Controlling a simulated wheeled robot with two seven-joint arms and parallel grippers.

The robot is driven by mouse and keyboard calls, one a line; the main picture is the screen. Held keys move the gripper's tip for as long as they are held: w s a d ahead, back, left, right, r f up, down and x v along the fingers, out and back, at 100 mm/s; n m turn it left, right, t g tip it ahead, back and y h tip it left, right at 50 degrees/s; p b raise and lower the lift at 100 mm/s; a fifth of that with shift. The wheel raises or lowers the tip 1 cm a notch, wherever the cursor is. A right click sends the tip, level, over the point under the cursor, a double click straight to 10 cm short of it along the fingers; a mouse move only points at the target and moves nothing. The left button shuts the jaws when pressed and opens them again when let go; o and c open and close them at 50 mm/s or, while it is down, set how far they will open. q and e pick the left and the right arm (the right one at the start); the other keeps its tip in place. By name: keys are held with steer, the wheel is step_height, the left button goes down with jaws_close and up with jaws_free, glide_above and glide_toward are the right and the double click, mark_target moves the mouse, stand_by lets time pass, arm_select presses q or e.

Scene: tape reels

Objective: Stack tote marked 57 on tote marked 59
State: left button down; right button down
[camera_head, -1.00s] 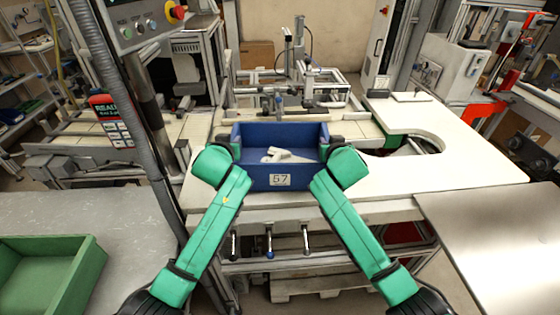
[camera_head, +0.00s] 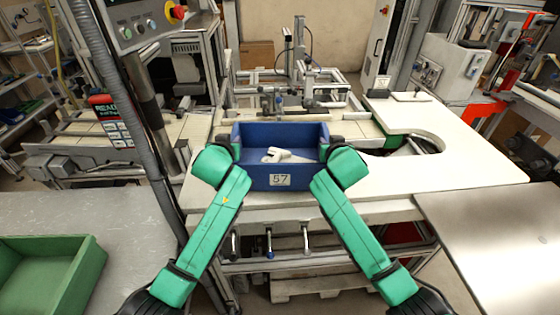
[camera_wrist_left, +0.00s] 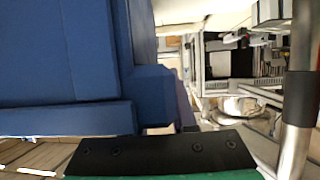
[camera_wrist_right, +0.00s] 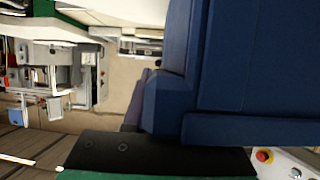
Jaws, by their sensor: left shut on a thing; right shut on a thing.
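The blue tote marked 57 (camera_head: 255,178) is in the middle of the head view, label facing me, with white parts (camera_head: 285,156) inside. My left gripper (camera_head: 234,150) is shut on its left side and my right gripper (camera_head: 330,149) is shut on its right side. The tote looks level; I cannot tell whether it touches the white table behind. Its blue wall fills much of the left wrist view (camera_wrist_left: 95,60) and the right wrist view (camera_wrist_right: 240,70). A green tote (camera_head: 85,268) sits at the lower left, its marking not visible. No label 59 is readable.
A grey table (camera_head: 110,215) carries the green tote, with bare room behind it. A white worktable (camera_head: 440,180) with a curved cutout lies right of the blue tote. A grey post (camera_head: 135,140) with a control box (camera_head: 140,22) stands at left. A metal surface (camera_head: 500,235) is at lower right.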

stand_by(0.6)
